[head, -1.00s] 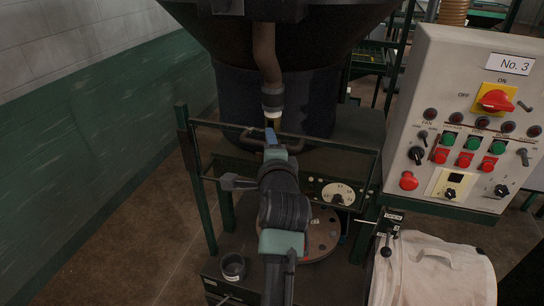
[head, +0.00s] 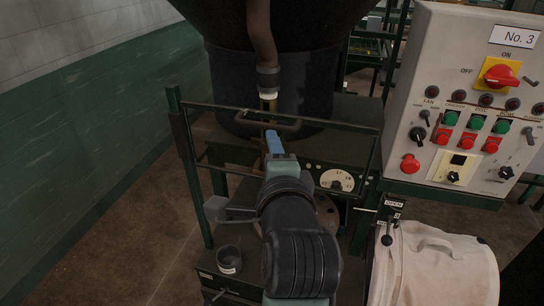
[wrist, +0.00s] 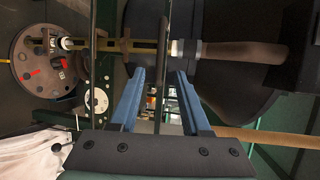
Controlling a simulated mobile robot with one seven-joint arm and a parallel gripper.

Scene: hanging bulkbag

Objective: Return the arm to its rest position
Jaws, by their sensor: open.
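My gripper (head: 273,143) is in the middle of the head view, at the end of my dark arm, with its blue fingers pointing away toward the green frame. In the wrist view its two blue fingers (wrist: 158,100) stand apart with nothing held between them. A thin dark bar of the frame (wrist: 163,70) shows in the gap between the fingers there; I cannot tell how far ahead it is.
A control panel (head: 470,100) marked No. 3 stands at the right. The green frame (head: 185,150) crosses in front of the dark hopper (head: 330,80). A round plate (wrist: 45,65) shows in the wrist view.

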